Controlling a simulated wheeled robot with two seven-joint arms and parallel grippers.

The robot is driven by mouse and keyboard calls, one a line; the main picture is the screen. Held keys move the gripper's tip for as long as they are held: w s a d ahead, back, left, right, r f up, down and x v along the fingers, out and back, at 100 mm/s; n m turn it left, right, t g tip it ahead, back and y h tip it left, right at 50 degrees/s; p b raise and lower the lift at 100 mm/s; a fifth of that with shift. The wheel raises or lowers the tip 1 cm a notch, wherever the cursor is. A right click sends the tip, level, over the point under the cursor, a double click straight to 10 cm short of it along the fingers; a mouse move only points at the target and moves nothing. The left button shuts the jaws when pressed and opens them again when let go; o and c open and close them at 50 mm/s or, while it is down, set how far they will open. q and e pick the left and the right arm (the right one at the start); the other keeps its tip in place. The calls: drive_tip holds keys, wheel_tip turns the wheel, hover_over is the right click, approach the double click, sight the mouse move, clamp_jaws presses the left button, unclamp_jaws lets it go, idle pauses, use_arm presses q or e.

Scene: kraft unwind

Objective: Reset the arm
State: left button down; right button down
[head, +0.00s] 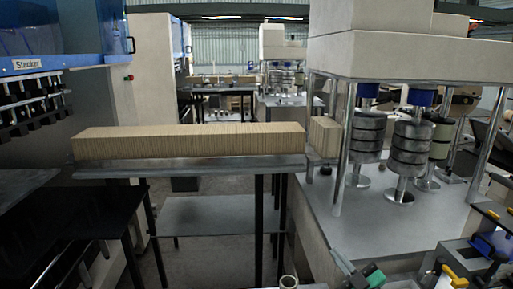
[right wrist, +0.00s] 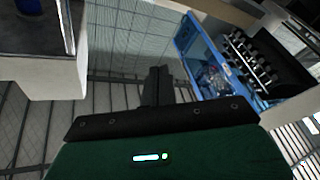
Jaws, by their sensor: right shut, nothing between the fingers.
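My right gripper (head: 342,259) shows at the bottom edge of the head view, right of centre, with a green part and grey fingers. In the right wrist view its dark fingers (right wrist: 157,86) are together with nothing between them, beyond the green body. It is in front of the pale machine's base and holds nothing. My left gripper is not seen in the head view.
A long row of kraft-coloured pieces (head: 190,140) lies on a metal-topped table (head: 190,167). A machine with stacked metal rollers (head: 410,150) stands right, a blue stacker (head: 60,50) left. Floor between is partly open.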

drive_tip(key=s+d+f+m+g+h, duration=0.4)
drive_tip(key=s+f+m+g+h, duration=0.45)
drive_tip(key=s+f, duration=0.8)
drive_tip(key=s+a+f+m+g, duration=0.1)
drive_tip(key=s+f+g, duration=0.2)
drive_tip(key=s, duration=0.6)
drive_tip(key=s+a+f+g, duration=0.1)
drive_tip(key=s+f+g, duration=0.25)
drive_tip(key=s, duration=0.55)
wheel_tip(320, 180, down, 30)
drive_tip(key=g, duration=0.2)
drive_tip(key=s+d+f, duration=0.3)
drive_tip(key=s+f, duration=1.6)
drive_tip(key=f, duration=0.1)
drive_tip(key=shift+d+g+h, duration=0.15)
drive_tip(key=shift+g+h, duration=0.2)
drive_tip(key=shift+g, duration=0.05)
